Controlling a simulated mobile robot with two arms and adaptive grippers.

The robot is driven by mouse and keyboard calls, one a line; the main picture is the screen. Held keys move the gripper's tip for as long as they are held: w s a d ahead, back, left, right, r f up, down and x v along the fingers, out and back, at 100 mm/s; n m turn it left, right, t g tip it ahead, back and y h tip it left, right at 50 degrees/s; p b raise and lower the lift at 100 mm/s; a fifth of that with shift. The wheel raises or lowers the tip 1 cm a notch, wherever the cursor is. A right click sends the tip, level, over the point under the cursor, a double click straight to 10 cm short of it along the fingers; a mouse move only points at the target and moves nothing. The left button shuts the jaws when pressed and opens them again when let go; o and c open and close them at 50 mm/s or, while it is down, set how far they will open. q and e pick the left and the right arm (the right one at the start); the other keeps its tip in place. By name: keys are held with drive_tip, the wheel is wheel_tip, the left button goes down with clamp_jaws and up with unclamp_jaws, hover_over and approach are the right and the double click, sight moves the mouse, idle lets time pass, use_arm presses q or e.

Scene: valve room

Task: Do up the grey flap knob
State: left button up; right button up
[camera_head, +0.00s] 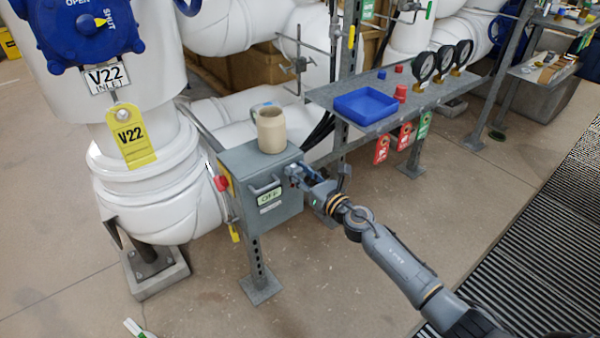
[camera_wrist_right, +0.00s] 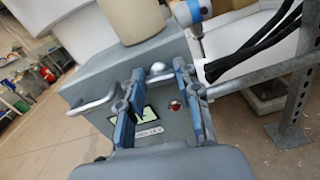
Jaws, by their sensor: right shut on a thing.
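A grey control box (camera_head: 238,158) stands on a post, with a bar handle and a green-and-white label on its front. My right gripper (camera_head: 293,172) is at the upper right corner of that front, its fingers closed in on the box. In the right wrist view the two blue-padded fingers (camera_wrist_right: 158,76) reach to the box's top front edge, with a small pale grey knob (camera_wrist_right: 158,68) between their tips. The fingers hide part of the knob, so its turn angle cannot be told. My left gripper is not in view.
A beige mug (camera_head: 270,132) stands on the box top, close to my right gripper. A red button (camera_head: 221,183) is on the box's left side. A shelf with a blue tray (camera_head: 365,106) and gauges is to the right.

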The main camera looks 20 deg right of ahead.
drive_tip(key=m+p, duration=0.1)
drive_tip(key=m, duration=0.5)
drive_tip(key=shift+d+m, duration=0.1)
drive_tip(key=shift+m, duration=0.2)
drive_tip(key=m+p, duration=0.3)
drive_tip(key=m, duration=0.5)
drive_tip(key=shift+d, duration=0.1)
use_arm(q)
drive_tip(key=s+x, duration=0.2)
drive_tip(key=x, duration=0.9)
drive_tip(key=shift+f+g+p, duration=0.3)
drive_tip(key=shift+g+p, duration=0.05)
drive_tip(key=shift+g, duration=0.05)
use_arm(e)
drive_tip(key=shift+f+m, duration=0.15)
drive_tip(key=shift+m, duration=0.95)
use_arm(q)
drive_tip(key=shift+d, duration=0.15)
use_arm(e)
drive_tip(key=o, duration=1.2)
drive_tip(key=shift+c, duration=0.2)
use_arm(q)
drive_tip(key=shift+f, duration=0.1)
